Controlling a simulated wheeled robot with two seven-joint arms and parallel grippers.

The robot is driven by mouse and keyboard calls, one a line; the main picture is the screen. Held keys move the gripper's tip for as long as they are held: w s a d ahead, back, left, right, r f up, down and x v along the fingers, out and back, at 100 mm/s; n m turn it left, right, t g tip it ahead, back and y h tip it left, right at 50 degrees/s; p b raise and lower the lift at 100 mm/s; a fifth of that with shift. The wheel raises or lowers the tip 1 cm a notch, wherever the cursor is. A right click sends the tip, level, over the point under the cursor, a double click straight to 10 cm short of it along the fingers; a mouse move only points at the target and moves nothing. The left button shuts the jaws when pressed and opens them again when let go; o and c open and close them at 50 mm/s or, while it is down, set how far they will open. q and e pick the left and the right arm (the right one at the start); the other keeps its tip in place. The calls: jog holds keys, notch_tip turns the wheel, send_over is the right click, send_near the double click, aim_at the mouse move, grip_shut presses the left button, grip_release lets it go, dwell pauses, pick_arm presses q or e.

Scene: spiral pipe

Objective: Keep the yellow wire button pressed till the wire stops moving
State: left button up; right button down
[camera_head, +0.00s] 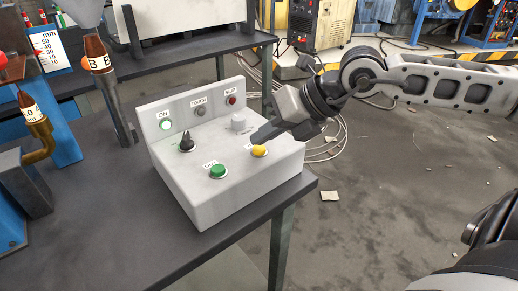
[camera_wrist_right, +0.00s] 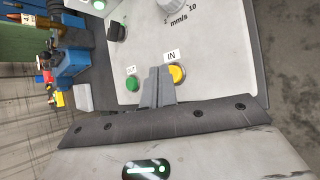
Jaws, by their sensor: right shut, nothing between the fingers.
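The yellow wire button (camera_head: 259,151) is on the sloped top of a light grey control box (camera_head: 205,208), near its right side. It also shows in the wrist view (camera_wrist_right: 178,74), next to the label IN. My right gripper (camera_head: 257,137) is shut and empty, with its fingertips close to the yellow button. In the right wrist view its closed fingers (camera_wrist_right: 157,88) lie just left of the button, between it and the green button (camera_wrist_right: 132,83). I cannot tell whether they touch or press the yellow button. No moving wire can be made out. My left gripper is not in view.
The box also has a green button (camera_head: 218,171), a black knob (camera_head: 187,142), a white dial (camera_head: 239,122) and a lit ON lamp (camera_head: 166,125). It stands on a dark table (camera_head: 110,225).

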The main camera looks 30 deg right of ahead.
aim_at(265, 149)
jog(key=shift+f+b, duration=0.4)
jog(key=shift+b, duration=0.2)
dwell(0.6)
jog(key=shift+r, duration=0.15)
dwell(2.7)
jog(key=shift+r+p, duration=0.35)
jog(key=shift+r, duration=0.35)
jog(key=shift+r+p, duration=1.35)
jog(key=shift+r, duration=1.15)
dwell(0.8)
